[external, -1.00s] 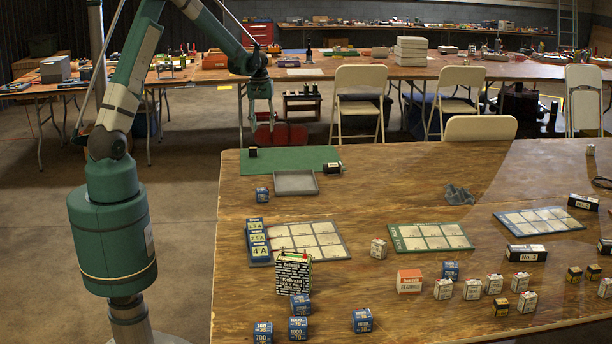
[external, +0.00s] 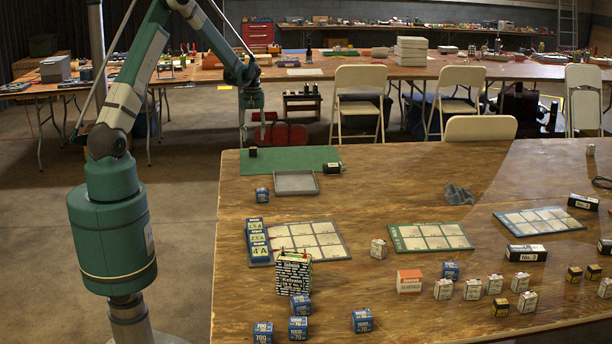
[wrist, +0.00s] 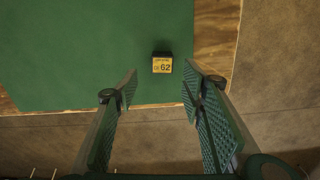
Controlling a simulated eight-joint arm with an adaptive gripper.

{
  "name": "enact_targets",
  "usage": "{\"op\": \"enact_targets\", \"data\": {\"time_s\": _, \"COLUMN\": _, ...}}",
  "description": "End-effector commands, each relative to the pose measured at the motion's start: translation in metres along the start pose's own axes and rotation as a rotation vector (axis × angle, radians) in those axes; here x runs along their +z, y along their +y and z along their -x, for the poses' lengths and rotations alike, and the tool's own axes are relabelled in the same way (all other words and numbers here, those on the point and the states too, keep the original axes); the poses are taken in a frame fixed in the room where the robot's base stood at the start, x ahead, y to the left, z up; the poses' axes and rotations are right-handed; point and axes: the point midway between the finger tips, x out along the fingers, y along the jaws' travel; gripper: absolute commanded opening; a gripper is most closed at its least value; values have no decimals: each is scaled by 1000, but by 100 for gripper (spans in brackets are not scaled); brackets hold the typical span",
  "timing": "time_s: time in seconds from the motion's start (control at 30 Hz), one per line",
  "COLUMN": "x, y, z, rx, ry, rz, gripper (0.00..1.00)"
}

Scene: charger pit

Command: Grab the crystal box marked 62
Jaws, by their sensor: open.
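The crystal box marked 62 (wrist: 162,64) is a small dark box with a yellow label reading 62. It sits on the green mat (wrist: 80,55) near the mat's edge in the wrist view. In the external view the box (external: 253,152) shows small and dark at the mat's far left corner. My gripper (wrist: 158,85) is open and empty, its two green padded fingers apart. The box appears ahead of the fingertips, nearer the right finger, and is not between them. In the external view my gripper (external: 242,140) hangs near the table's far left edge, left of the box.
A grey tray (external: 295,192) and a black box (external: 332,168) lie right of the crystal box. A blue box (external: 262,194) stands in front of the mat. The wooden table's edge (wrist: 215,40) lies close beside the crystal box.

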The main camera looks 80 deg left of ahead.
Motion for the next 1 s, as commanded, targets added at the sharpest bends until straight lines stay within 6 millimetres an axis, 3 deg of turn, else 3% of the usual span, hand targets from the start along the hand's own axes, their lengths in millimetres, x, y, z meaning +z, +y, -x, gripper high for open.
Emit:
{"op": "enact_targets", "data": {"time_s": 0.23, "x": 0, "y": 0, "z": -19, "rx": 0, "ry": 0, "rz": 0, "gripper": 40}}
{"op": "enact_targets", "data": {"time_s": 0.67, "x": 0, "y": 0, "z": -23, "rx": 0, "ry": 0, "rz": 0, "gripper": 40}}
{"op": "enact_targets", "data": {"time_s": 1.0, "x": 0, "y": -4, "z": -56, "rx": 0, "ry": 0, "rz": 0, "gripper": 40}}
